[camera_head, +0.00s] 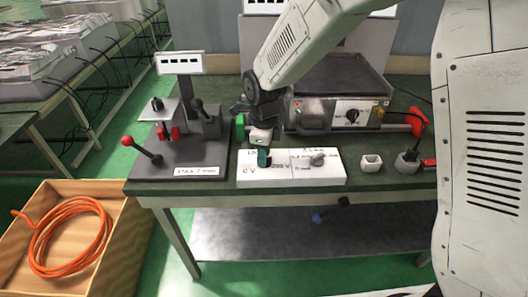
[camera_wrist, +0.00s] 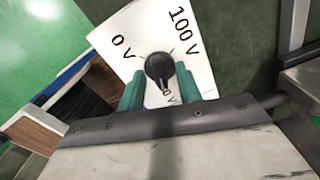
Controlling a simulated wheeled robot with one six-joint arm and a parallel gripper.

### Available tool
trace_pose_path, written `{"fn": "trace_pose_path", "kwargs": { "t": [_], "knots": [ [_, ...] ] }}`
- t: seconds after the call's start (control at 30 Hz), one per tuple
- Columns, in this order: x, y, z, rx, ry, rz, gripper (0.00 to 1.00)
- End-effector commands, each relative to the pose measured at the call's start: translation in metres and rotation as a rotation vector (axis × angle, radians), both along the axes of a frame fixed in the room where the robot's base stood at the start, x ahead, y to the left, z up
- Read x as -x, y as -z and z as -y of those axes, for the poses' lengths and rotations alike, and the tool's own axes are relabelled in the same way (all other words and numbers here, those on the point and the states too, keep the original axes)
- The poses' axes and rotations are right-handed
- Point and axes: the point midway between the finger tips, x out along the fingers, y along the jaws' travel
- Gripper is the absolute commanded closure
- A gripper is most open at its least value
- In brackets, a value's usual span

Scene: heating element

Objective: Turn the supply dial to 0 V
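The supply dial is a dark round knob (camera_wrist: 158,68) on a white panel (camera_wrist: 199,72) in the wrist view. The panel reads 0 V on the left, 100 V at upper right, and a partly hidden label ending in "0 V" below the knob. The knob's narrow part extends down toward that lower label. My gripper (camera_wrist: 161,82) has its teal fingers apart, one on each side of the knob, with no clear contact visible. In the head view, my gripper (camera_head: 264,157) points down at the left part of the white box and hides the dial.
A second knob (camera_head: 318,160) is on the box's right part. A stand with a red-knobbed lever (camera_head: 128,141) is left of it, and a heater unit (camera_head: 345,112) behind. A small white cup (camera_head: 371,163) stands to the right. A wooden crate (camera_head: 125,214) with orange cable is on the floor.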

Motion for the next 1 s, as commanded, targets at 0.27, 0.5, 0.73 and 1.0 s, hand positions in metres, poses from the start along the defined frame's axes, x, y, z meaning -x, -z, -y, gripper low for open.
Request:
{"fn": "trace_pose_path", "kwargs": {
  "t": [0.27,0.5,0.73,1.0],
  "knots": [
    [0.0000,-0.0003,0.0001,0.000,0.000,0.000,1.00],
    [-0.0001,-0.0005,0.0001,0.000,-0.012,0.000,1.00],
    [-0.0002,-0.0006,0.0002,0.001,-0.094,0.000,1.00],
    [-0.0004,-0.0006,0.0002,0.001,-0.308,0.000,1.00]
  ]
}}
